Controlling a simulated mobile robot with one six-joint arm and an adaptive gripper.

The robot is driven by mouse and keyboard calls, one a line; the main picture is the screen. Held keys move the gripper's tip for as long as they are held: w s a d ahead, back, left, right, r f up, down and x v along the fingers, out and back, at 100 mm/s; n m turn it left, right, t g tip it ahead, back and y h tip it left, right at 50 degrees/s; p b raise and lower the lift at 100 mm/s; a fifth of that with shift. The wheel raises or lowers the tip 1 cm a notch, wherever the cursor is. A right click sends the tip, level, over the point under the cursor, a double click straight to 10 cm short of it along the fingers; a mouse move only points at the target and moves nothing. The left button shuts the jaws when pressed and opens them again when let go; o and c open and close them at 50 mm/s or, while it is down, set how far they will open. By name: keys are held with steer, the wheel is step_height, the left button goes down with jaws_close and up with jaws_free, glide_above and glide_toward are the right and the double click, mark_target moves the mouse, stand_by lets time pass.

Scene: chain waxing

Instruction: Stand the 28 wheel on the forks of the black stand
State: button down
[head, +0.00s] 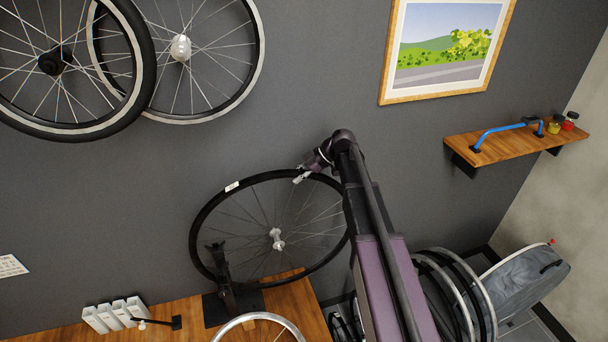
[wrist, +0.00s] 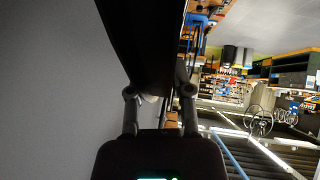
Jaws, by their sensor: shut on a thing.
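A wheel with a black rim (head: 196,222), thin spokes, a silver hub (head: 277,238) and a small white label at its top left stands near upright over the workbench. The label is too small to read. My gripper (head: 301,176) is shut on the wheel's upper right rim. In the wrist view the wheel's dark rim (wrist: 145,50) fills the space between the two fingers (wrist: 159,98). The black stand (head: 226,290) is on the bench, overlapping the wheel's lower left. The hub appears right of the stand's upright; I cannot tell whether wheel and stand touch.
The wooden bench (head: 285,299) also holds white boxes (head: 115,314), a small black tool and another silver rim (head: 258,318). Two wheels (head: 180,48) hang on the wall at upper left. A picture (head: 446,45) and a shelf (head: 500,143) are at right. More wheels stand at lower right.

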mark_target(240, 186)
steer(key=shift+s+a, duration=0.75)
steer(key=shift+a, duration=2.4)
steer(key=shift+s+a, duration=0.75)
steer(key=shift+a, duration=2.45)
steer(key=shift+s+a, duration=0.75)
steer(key=shift+a, duration=2.4)
steer(key=shift+a+f+b, duration=0.2)
steer(key=shift+b, duration=0.1)
steer(key=shift+f+b, duration=0.4)
steer(key=shift+d+f+b, duration=0.1)
steer(key=shift+f+b, duration=1.8)
steer(key=shift+r, duration=0.15)
